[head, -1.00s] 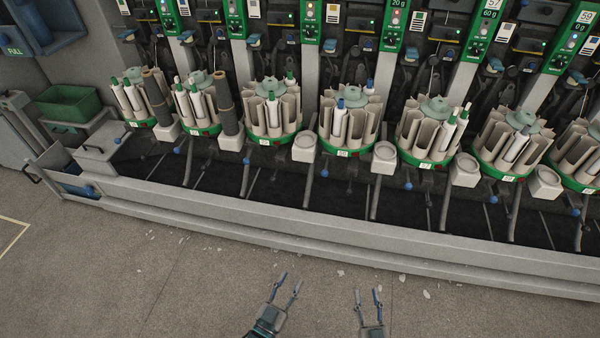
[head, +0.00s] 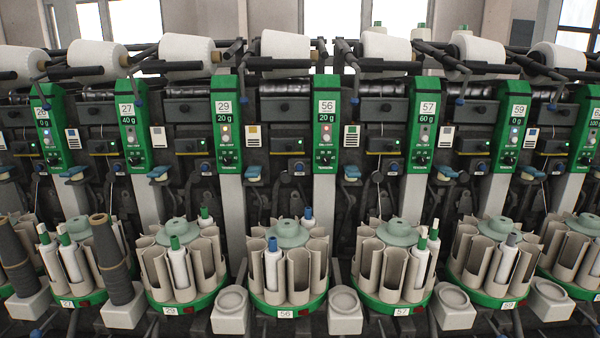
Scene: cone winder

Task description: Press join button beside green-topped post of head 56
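The green-topped post of head 56 (head: 325,107) stands right of centre, with a "56" label, a "20 g" display, a small lit lamp and a dark knob on its green face. Left of it is a dark box with a green light (head: 293,146) and, lower, a small dark unit with a bluish spot (head: 297,168). I cannot tell which of these is the join button. Neither of my grippers is in view.
Below the post sits a round green-based magazine labelled 56 (head: 286,312) with blue-topped bobbins. Posts 29 (head: 227,110) and 57 (head: 426,110) flank it. White yarn packages (head: 286,44) and black arms lie above. Grey cups (head: 345,309) stand between magazines.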

